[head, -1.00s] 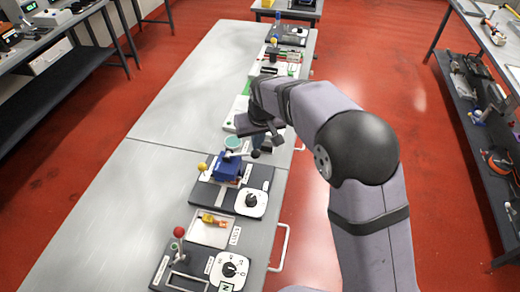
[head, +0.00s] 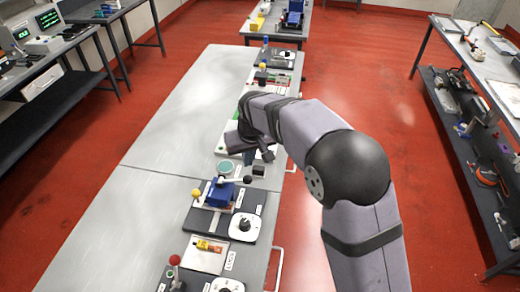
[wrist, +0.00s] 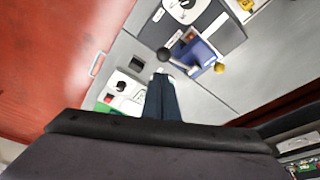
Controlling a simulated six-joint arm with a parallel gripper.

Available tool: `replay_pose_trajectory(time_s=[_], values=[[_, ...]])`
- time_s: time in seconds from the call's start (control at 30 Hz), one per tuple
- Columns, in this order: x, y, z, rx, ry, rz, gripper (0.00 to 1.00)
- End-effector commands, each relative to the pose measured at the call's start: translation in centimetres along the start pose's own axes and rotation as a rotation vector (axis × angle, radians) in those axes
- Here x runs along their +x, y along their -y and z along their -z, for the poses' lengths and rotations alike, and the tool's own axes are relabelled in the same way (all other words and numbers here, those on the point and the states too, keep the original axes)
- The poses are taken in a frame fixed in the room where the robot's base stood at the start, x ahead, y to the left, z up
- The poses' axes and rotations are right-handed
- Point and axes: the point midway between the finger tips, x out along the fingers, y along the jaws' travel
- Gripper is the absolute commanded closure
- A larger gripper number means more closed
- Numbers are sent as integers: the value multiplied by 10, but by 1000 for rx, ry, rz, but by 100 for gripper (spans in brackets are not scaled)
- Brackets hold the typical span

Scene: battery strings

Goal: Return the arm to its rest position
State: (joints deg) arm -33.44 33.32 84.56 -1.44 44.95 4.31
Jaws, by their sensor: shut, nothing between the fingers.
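My arm reaches over the right side of the long grey bench (head: 165,125), bent at the elbow. My gripper (head: 249,158) hangs above the bench, beyond the blue battery fixture (head: 219,192). In the wrist view its dark fingers (wrist: 161,80) are together, with nothing between them. The blue fixture with its yellow knob also shows there (wrist: 195,52), ahead of the fingertips and apart from them.
A tray (head: 206,254) with yellow and red pieces and a white dial (head: 244,227) lie on the near bench. A small black square block (head: 258,171) stands close to the gripper. Red floor is open to the right, before a side shelf (head: 470,140).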

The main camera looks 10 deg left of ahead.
Motion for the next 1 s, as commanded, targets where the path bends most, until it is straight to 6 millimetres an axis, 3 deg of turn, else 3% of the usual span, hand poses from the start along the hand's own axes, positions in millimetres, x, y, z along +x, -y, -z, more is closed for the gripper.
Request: replay_pose_trajectory(time_s=[0.17,0.27,0.37,0.53,0.9,1.0], values=[[1,0,1,-28,-8,2,100],[14,0,-22,-37,41,2,100],[32,-2,-61,-47,120,1,100],[44,-7,-153,-59,283,1,100],[0,-69,-339,167,468,-11,100],[-11,-83,-368,266,454,-19,100]])
